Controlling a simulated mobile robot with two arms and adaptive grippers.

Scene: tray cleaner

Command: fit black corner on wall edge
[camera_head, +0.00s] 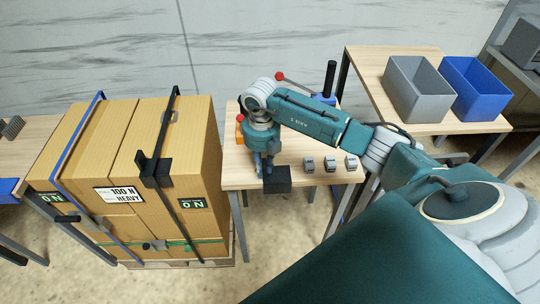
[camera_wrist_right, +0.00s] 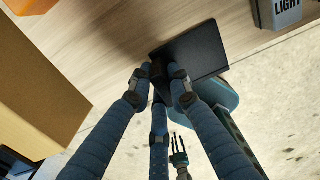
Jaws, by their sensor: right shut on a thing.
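The black corner (camera_head: 278,180) is a dark, block-like piece at the front edge of the small wooden table, left of its middle. My right gripper (camera_head: 266,160) reaches down over that table and is shut on it. In the right wrist view the black corner (camera_wrist_right: 200,52) looks like a dark flat plate, with the blue-grey fingers of my right gripper (camera_wrist_right: 160,78) closed at its near end. Whether it touches the table is unclear. My left gripper (camera_wrist_right: 178,143) shows small and low in that view, fingers apart and empty. I cannot tell which edge is the wall edge.
Strapped cardboard boxes (camera_head: 195,140) stand left of the small table (camera_head: 240,178), with a black piece (camera_head: 155,170) on their front edge. Several grey blocks (camera_head: 330,163) sit right of my right gripper. Grey (camera_head: 420,92) and blue (camera_head: 475,90) bins stand back right.

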